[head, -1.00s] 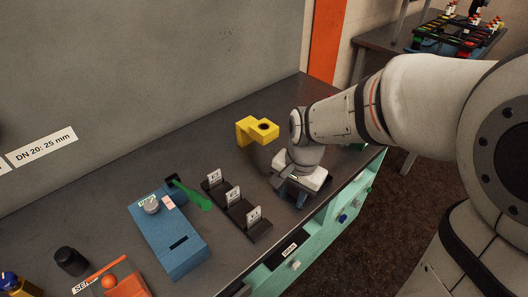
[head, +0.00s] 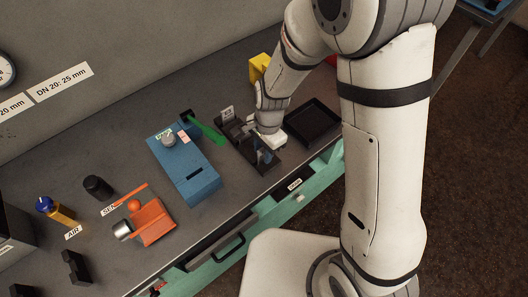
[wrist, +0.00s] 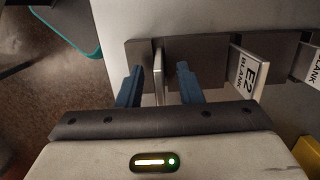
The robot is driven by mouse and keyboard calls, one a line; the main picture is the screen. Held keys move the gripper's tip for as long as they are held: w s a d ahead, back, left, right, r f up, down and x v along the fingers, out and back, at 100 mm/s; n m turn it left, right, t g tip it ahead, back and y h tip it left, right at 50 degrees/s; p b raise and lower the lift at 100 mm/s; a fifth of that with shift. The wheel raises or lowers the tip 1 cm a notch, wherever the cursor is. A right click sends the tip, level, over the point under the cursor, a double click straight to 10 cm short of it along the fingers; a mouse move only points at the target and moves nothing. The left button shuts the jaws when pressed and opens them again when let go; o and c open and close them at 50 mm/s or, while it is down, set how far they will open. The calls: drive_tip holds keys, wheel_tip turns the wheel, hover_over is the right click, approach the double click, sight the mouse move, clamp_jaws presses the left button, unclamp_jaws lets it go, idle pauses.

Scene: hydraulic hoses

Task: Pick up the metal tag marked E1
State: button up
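A dark rack (head: 233,143) with upright metal tags stands near the bench's front edge; the wrist view shows it too (wrist: 208,53). My gripper (wrist: 158,84) is open, with one blue finger on each side of an end tag (wrist: 159,75). That tag is edge-on with visible gaps to both fingers, so its marking cannot be read. The tag marked E2 (wrist: 248,76) stands to its right, and another tag (wrist: 314,66) is partly cut off further right. In the head view my gripper (head: 264,157) is over the rack's near end; one tag (head: 228,113) shows at the far end.
A black tray (head: 311,123) lies to the right and a yellow block (head: 259,68) behind. Orange equipment (head: 152,220) is further left. An open drawer (head: 225,240) juts from the front.

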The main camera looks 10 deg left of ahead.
drive_tip(key=shift+f, duration=0.35)
clamp_jaws()
